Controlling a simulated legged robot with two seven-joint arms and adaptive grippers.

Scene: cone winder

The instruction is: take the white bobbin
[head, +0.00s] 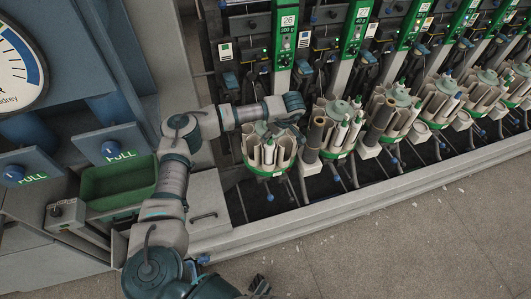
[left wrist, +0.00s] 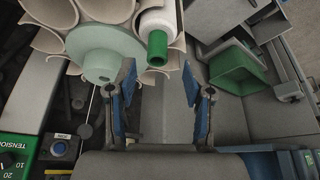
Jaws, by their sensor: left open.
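The white bobbin (left wrist: 158,22), with a green end (left wrist: 157,47), stands in one of the pale pockets of a round magazine around a pale green hub (left wrist: 102,50) in the left wrist view. My left gripper (left wrist: 159,75) is open and empty, its blue-padded fingers apart. The bobbin's green end shows between and just beyond the fingertips; I see no contact. In the head view my left gripper (head: 294,106) is above and right of the nearest magazine (head: 268,165). A dark part at the bottom edge may be my right gripper (head: 260,286).
More magazines with tubes and white bobbins (head: 343,130) run in a row to the right. Green control posts (head: 285,40) rise behind them. The grey floor (head: 420,230) in front is clear.

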